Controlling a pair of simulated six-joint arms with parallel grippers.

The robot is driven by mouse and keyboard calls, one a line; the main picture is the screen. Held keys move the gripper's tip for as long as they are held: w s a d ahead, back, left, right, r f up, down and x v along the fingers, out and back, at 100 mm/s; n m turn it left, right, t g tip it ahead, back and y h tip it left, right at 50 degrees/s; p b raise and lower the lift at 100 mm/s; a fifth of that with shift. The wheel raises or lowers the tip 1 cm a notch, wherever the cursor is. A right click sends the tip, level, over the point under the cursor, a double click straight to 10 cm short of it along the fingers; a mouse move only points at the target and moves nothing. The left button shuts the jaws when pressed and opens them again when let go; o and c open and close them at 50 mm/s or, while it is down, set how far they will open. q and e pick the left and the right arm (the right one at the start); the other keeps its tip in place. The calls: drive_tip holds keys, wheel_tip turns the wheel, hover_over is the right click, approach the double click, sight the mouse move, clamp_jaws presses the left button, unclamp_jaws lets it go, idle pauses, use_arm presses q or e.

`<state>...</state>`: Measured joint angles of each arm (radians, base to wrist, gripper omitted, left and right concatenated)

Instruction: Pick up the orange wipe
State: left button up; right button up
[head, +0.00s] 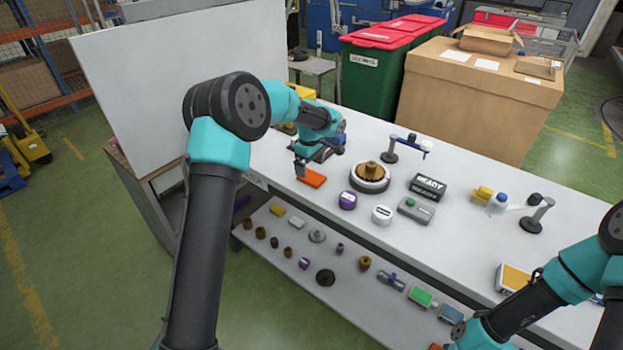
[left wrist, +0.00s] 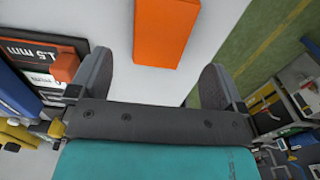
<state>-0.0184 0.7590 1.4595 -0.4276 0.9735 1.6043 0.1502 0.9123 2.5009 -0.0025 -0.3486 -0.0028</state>
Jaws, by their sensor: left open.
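The orange wipe (head: 313,178) is a flat orange block lying on the white tabletop near its front edge, left of the round turntable. It also shows in the left wrist view (left wrist: 163,30) at the top centre, cut off by the frame edge. My left gripper (head: 300,170) is just above and beside the wipe in the head view. In the left wrist view its two fingers (left wrist: 155,85) are spread apart and empty, with the wipe ahead of the gap between them. My right arm enters at the lower right of the head view; its gripper cannot be made out.
The turntable (head: 369,177) stands right of the wipe, with a purple tin (head: 347,200) and a white tin (head: 382,214) near it. A READY sign (head: 427,187) and a grey button box (head: 416,209) are further right. A lower shelf (head: 320,275) holds several small parts.

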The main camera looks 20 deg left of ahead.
sight(310, 176)
use_arm(q)
wheel_tip(310, 176, down, 4)
drive_tip(key=shift+f, duration=0.15)
idle(0.5)
drive_tip(key=c, duration=1)
drive_tip(key=shift+w+r, duration=0.1)
drive_tip(key=shift+r, duration=1.6)
drive_tip(key=shift+s+d+r, duration=0.1)
drive_tip(key=shift+s, duration=0.2)
drive_tip(key=s+d, duration=0.2)
drive_tip(key=s, duration=0.2)
drive_tip(key=s+d+r, duration=0.1)
drive_tip(key=s+d, duration=0.1)
drive_tip(key=s, duration=0.3)
drive_tip(key=s+d, duration=0.2)
drive_tip(key=s, duration=0.3)
drive_tip(key=shift+s+r, duration=0.1)
drive_tip(key=shift+r, duration=0.1)
